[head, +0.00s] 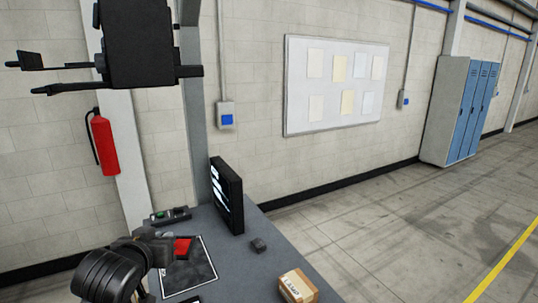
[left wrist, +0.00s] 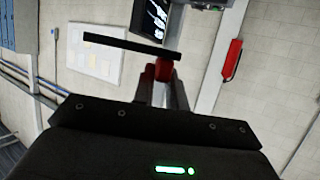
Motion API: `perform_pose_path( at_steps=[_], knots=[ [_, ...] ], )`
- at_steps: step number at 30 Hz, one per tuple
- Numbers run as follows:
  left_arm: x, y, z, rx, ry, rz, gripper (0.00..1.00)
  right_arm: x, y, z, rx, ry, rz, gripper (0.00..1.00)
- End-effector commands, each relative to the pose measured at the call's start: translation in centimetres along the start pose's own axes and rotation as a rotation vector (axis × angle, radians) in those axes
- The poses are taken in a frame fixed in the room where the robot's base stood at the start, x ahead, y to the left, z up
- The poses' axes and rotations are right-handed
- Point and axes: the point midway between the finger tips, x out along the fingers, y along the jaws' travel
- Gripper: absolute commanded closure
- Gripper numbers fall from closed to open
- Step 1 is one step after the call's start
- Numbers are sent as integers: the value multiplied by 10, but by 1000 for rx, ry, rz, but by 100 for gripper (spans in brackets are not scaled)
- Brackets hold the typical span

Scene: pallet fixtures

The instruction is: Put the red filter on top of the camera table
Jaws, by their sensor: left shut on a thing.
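The red filter (head: 183,246) shows at the tips of my left gripper (head: 168,250), which is shut on it. In the head view it appears over the dark, white-edged mat on the grey camera table (head: 235,270). The height of the filter above the table is hard to judge. In the left wrist view the filter shows as a small red patch (left wrist: 164,70) between the fingers of my left gripper (left wrist: 165,88); the fingers hide part of it. My right gripper is not in view.
A monitor (head: 227,195) stands at the table's back. A button box (head: 170,216) lies behind. A dark boxy fixture (head: 142,45) with thin prongs is overhead.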

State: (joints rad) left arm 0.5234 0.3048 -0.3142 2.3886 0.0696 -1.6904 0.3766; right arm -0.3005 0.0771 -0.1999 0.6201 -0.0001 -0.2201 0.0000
Motion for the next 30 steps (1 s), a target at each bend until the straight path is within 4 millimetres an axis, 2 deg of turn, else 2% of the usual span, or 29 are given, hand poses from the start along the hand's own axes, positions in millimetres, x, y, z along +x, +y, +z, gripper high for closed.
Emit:
perform_pose_path(
  at_steps=[3,4,11,21,24,30],
  knots=[
    [-3,26,-2,12,1,37,100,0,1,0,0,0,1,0],
    [0,27,4,15,0,38,100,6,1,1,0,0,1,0],
    [12,25,34,14,0,34,100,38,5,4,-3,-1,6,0],
    [40,24,102,13,0,33,100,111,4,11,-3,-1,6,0],
    [47,24,117,13,0,33,100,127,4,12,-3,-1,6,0],
    [52,24,130,13,0,33,100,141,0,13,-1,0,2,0]
  ],
)
